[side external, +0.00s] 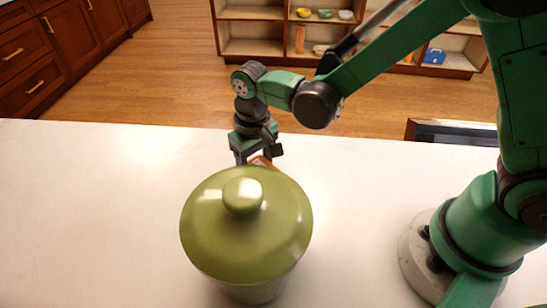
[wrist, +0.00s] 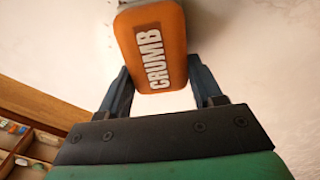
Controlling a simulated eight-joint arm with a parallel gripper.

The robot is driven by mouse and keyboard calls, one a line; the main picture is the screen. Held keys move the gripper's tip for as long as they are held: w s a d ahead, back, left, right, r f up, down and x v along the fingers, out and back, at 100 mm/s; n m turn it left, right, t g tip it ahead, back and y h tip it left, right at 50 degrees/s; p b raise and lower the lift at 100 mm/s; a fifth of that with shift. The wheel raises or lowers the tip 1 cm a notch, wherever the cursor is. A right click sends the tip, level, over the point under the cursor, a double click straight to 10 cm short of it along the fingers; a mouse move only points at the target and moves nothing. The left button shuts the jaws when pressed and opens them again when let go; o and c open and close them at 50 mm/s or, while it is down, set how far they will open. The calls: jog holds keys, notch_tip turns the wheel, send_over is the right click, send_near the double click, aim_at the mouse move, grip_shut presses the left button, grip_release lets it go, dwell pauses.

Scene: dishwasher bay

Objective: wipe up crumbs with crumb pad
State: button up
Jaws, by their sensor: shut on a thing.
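The crumb pad (wrist: 152,45) is an orange block with a dark label reading CRUMB in white. In the wrist view it sits between the two dark fingers of my gripper (wrist: 160,88), which is shut on it. In the side external view my gripper (side external: 257,157) points down over the white counter, behind a green lidded pot. Only a small orange part of the pad (side external: 262,162) shows above the pot's lid there. The pot hides the rest of the pad, so I cannot tell whether it touches the counter. I see no crumbs clearly in either view.
The green lidded pot (side external: 245,225) stands on the white counter (side external: 90,220) in front of my gripper. The counter's left side is clear. Its far edge runs behind my gripper. Shelves (side external: 265,40) and wooden cabinets (side external: 60,45) stand beyond, across the floor.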

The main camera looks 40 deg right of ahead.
aim_at(272, 164)
jog(key=shift+w+a+r, duration=0.1)
jog(key=shift+w+a, duration=0.2)
jog(key=shift+a, duration=0.05)
jog(key=shift+w+a, duration=0.7)
jog(key=shift+s+d, duration=3.8)
jog(key=shift+d, duration=0.05)
jog(key=shift+s+a, duration=0.1)
jog(key=shift+a, duration=0.25)
jog(key=shift+w+a, duration=1.35)
jog(key=shift+w, duration=0.1)
jog(key=shift+w+a, duration=0.2)
jog(key=shift+a, duration=0.05)
jog(key=shift+w+a, duration=1.05)
jog(key=shift+w+a+f, duration=0.2)
jog(key=shift+w+a, duration=0.1)
jog(key=shift+w, duration=0.05)
jog(key=shift+w+a+r, duration=0.2)
jog(key=shift+w+a, duration=0.25)
jog(key=shift+a, duration=0.05)
jog(key=shift+s+d+f, duration=0.2)
jog(key=shift+s+d, duration=1.5)
jog(key=shift+d, duration=0.05)
jog(key=shift+s+d+r, duration=0.15)
jog(key=shift+s+d, duration=1.7)
notch_tip(272, 164, up, 8)
